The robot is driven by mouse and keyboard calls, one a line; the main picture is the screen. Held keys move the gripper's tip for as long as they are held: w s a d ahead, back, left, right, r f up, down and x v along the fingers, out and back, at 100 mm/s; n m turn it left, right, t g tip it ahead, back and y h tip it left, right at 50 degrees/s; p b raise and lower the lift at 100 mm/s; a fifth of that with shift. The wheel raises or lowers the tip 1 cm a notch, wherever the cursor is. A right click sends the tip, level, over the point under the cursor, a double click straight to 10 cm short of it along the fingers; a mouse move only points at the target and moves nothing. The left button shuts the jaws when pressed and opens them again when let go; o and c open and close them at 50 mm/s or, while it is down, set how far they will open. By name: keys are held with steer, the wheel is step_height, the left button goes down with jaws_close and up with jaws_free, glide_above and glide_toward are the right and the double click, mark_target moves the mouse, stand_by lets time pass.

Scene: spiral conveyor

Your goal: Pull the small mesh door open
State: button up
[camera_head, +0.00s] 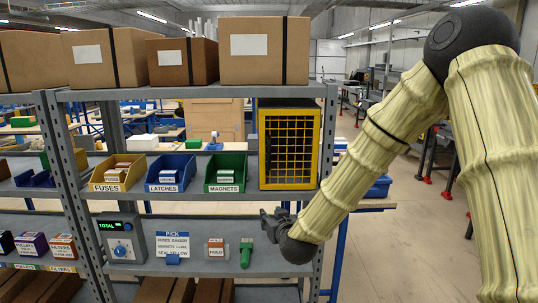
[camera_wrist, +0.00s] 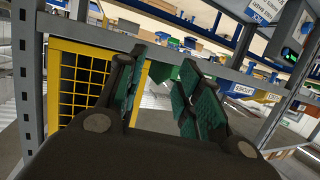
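In the wrist view the yellow mesh panel (camera_wrist: 82,85) is at the left, partly hidden by my gripper. My gripper (camera_head: 272,222) is below the door, in front of the lower shelf space, and points left. In the wrist view the green-padded fingers of my gripper (camera_wrist: 163,72) are apart with nothing between them. I cannot make out a handle on the door.
Yellow, blue and green bins (camera_head: 226,172) stand left of the door. A green-handled item (camera_head: 246,253) and a red-and-white block (camera_head: 216,247) are on the lower shelf, left of my gripper. The grey shelf post (camera_head: 327,150) is close to the door's right.

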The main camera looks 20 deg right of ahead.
mark_target(269, 152)
steer(key=w+d+r+t+h, duration=0.1)
steer(key=w+d+r+t, duration=0.15)
steer(key=r, duration=1.45)
steer(key=shift+m+t, duration=0.3)
steer(key=shift+t, duration=0.05)
steer(key=shift+w+d+f+p, duration=0.1)
steer(key=shift+w+p, duration=0.6)
steer(key=shift+w, duration=1.2)
steer(key=shift+w+d+f+p, duration=0.15)
steer(key=shift+w+p, duration=0.5)
steer(key=shift+w, duration=1.2)
steer(key=shift+w+d+f+p, duration=0.1)
steer(key=shift+w+p, duration=0.6)
steer(key=shift+w, duration=1.2)
jaws_close()
